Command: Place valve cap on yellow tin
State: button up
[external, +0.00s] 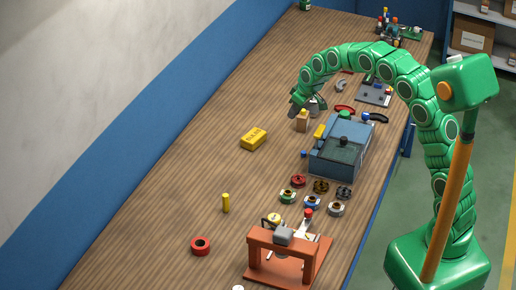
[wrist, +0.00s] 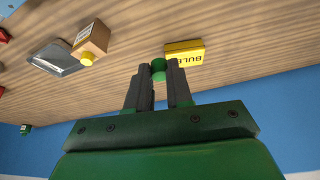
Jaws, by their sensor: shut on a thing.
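The yellow tin (external: 253,139) lies on the wooden bench, left of my gripper in the external view. In the wrist view the yellow tin (wrist: 184,54) shows dark lettering and sits just beyond and right of the fingertips. My gripper (external: 296,108) is above the bench, beyond the tin and to its right. In the wrist view my gripper (wrist: 158,82) is shut on a small green piece, apparently the valve cap (wrist: 158,66). The cap looks apart from the tin. In the external view the cap cannot be made out.
A small cardboard box (external: 303,124) stands just below my gripper in the external view. A blue-grey toolbox (external: 341,146) is to its right. Bench left of the tin is clear.

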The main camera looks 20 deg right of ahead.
jog(key=s+a+r, duration=0.2)
jog(key=s+a, duration=0.1)
jog(key=a, duration=0.2)
send_near(253, 134)
jog(key=shift+w+a+f+m, duration=0.15)
jog(key=shift+w+a+f, duration=0.2)
jog(key=shift+f, duration=0.15)
jog(key=shift+w+a+f+m, duration=0.15)
jog(key=shift+w+a+f, duration=0.15)
jog(key=shift+f, duration=0.25)
jog(key=shift+w+a+f, duration=0.1)
jog(key=shift+w+f, duration=0.1)
jog(key=shift+f, duration=1.6)
jog(key=shift+f, duration=0.1)
jog(key=o, duration=0.8)
jog(key=shift+o, duration=0.2)
